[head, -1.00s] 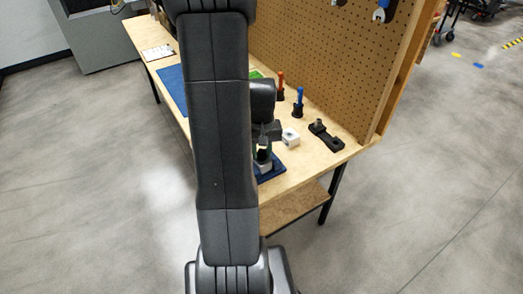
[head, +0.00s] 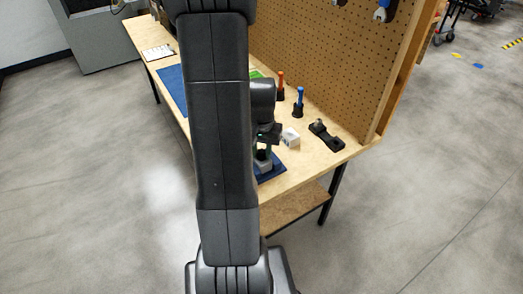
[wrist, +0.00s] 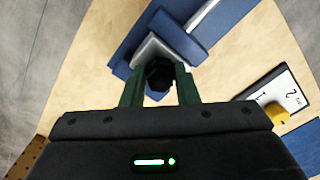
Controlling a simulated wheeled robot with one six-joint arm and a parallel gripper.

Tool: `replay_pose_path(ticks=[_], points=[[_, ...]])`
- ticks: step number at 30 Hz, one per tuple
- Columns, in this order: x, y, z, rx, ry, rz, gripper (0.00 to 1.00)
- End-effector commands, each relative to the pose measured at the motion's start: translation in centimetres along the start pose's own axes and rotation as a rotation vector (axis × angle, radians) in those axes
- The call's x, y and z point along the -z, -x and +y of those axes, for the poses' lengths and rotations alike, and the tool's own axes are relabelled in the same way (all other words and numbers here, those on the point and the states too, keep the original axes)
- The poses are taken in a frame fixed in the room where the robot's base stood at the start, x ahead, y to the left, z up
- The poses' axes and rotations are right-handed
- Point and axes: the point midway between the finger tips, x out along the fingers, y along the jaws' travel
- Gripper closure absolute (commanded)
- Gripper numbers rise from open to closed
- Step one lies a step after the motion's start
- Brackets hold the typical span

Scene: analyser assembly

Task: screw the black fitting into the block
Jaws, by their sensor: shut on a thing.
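In the wrist view the black fitting (wrist: 159,74) shows as a dark hexagonal head between the two green fingers of my gripper (wrist: 160,82), which is shut on it. The light grey block (wrist: 150,50) lies directly beneath the fitting, held in a blue fixture (wrist: 188,42). The fingers and fitting hide the block's hole, so I cannot tell how deep the fitting sits. In the head view the block (head: 264,165) stands on the blue base (head: 273,175) near the bench's front edge, partly behind my arm. My gripper is just above it.
A black holder (head: 328,138), red-handled (head: 281,84) and blue-handled (head: 299,101) tools stand behind. The pegboard (head: 315,65) bounds the bench at the back. A numbered card (wrist: 270,98) lies beside the fixture.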

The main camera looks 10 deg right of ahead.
Motion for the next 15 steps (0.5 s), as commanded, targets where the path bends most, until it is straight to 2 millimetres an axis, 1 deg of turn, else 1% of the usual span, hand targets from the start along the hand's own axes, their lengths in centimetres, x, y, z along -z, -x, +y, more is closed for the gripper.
replay_pose_path(ticks=[9, 12, 15], points=[[0.02, -0.02, -0.01, 0.000, -0.285, 0.001, 0.95], [0.02, -0.01, -0.02, 0.000, -0.328, 0.001, 0.95], [0.02, 0.00, -0.02, 0.000, -0.336, 0.001, 0.95]])
